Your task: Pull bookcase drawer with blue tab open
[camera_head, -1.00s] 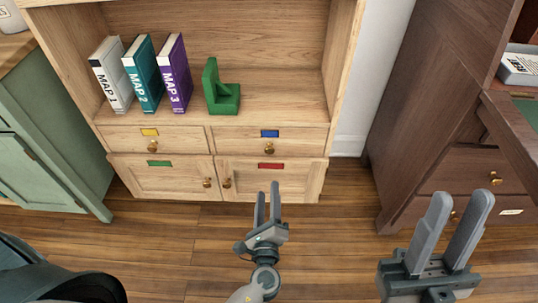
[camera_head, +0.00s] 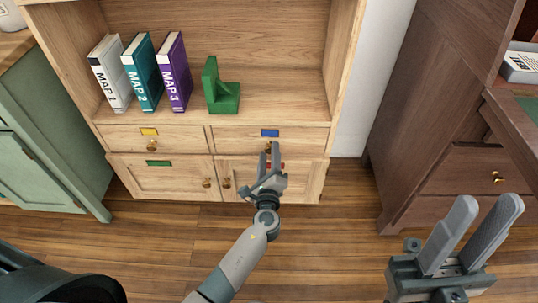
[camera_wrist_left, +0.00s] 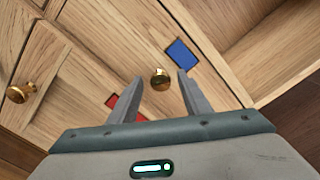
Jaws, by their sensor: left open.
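The bookcase drawer (camera_head: 300,139) with the blue tab (camera_head: 270,133) is the upper right one and looks closed. Its brass knob is mostly covered by my left gripper in the head view. In the left wrist view the knob (camera_wrist_left: 160,79) shows between the finger tips, and the blue tab (camera_wrist_left: 182,55) lies just beyond them. My left gripper (camera_head: 269,157) is open, with its fingers pointing at the knob; I cannot tell whether they touch it. My right gripper (camera_head: 482,222) is at the lower right, fingers apart and empty, away from the bookcase.
A yellow-tab drawer (camera_head: 165,140) is beside it. Below are a green-tab door (camera_head: 160,182) and a red-tab door (camera_head: 300,185). Map books (camera_head: 143,75) and a green bookend (camera_head: 221,92) stand on the shelf. A green cabinet (camera_head: 50,140) and dark desk (camera_head: 440,110) flank it.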

